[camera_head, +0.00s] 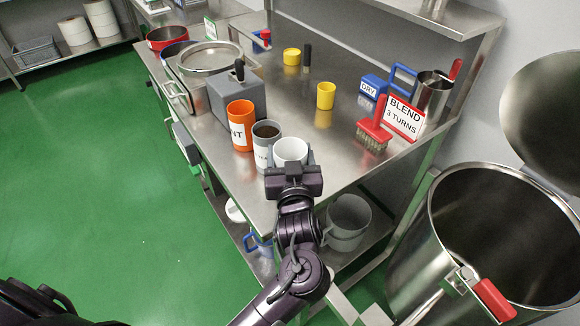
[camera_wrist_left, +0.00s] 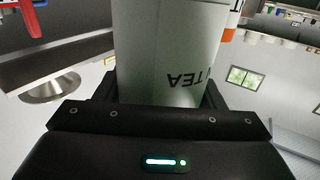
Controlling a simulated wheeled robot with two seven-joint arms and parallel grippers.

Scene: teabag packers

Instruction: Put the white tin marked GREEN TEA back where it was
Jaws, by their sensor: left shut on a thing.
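A white tin (camera_head: 290,149), open at the top and pale inside, stands upright at the bench's near end. My left gripper (camera_head: 292,170) is shut around it. The tin fills the middle of the left wrist view (camera_wrist_left: 160,50), with the letters TEA upside down on its side; the rest of its marking is hidden. I cannot tell whether its base touches the bench. Just left of it is another whitish tin (camera_head: 264,148) with dark contents and a partly hidden label. An orange tin (camera_head: 240,112) ending in NT stands left of that. My right gripper is out of view.
A grey block (camera_head: 228,97) stands behind the tins. A red brush (camera_head: 374,134), a BLEND 3 TURNS sign (camera_head: 402,119) and a yellow tin (camera_head: 326,95) are farther right. A big steel drum (camera_head: 440,235) stands beside the bench. The bench middle (camera_head: 290,105) is clear.

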